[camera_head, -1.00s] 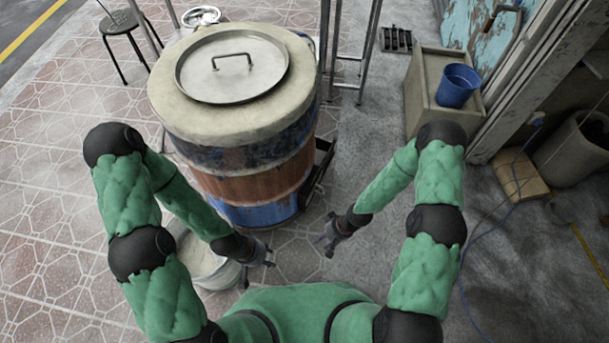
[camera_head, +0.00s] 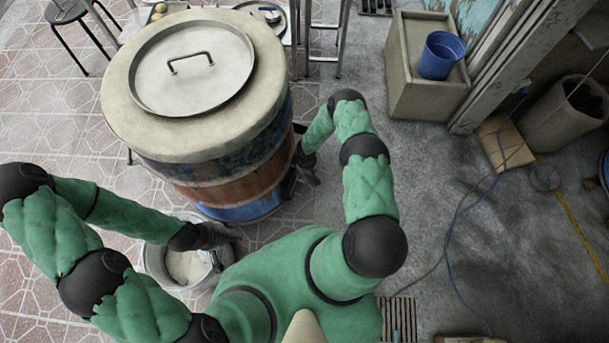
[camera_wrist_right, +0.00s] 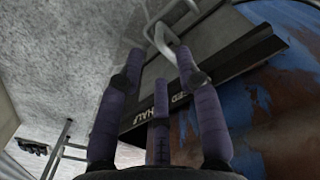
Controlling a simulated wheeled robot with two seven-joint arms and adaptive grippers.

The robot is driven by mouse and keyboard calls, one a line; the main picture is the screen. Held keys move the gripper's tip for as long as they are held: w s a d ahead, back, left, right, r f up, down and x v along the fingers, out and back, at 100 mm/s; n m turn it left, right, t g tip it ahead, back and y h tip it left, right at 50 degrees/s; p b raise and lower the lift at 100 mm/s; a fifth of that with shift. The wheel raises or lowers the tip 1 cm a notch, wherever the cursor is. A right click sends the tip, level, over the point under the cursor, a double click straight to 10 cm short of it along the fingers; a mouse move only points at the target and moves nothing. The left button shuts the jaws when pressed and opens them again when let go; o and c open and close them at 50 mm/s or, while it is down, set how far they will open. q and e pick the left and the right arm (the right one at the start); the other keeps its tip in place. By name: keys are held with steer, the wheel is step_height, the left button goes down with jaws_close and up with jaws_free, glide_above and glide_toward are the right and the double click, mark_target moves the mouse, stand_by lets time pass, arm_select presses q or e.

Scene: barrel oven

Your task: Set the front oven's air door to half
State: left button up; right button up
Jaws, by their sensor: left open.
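The barrel oven (camera_head: 232,183) stands upright at centre left in the head view, with its round metal lid (camera_head: 192,68) on top. In the right wrist view, a dark ledge (camera_wrist_right: 225,68) with pale lettering sticks out beside the oven's blue, rusty wall (camera_wrist_right: 285,90). A bent metal handle (camera_wrist_right: 162,38) lies just beyond the fingertips of my right gripper (camera_wrist_right: 157,68). The fingers are spread, and I cannot tell whether they touch it. My right gripper also shows at the oven's right side in the head view (camera_head: 310,178). My left gripper (camera_head: 228,238) is open above a pale bucket.
The pale bucket (camera_head: 155,262) stands at the oven's front left. A stool (camera_head: 66,14) and metal stand legs are behind it. A box (camera_head: 398,85) with a blue bucket (camera_head: 441,55) stands right.

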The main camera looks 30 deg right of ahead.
step_height(320, 180, down, 8)
steer(key=b, duration=0.3)
steer(key=shift+r+b, duration=0.1)
steer(key=shift+b, duration=0.3)
steer(key=shift+c, duration=0.3)
steer(key=shift+s, duration=0.1)
jaws_close()
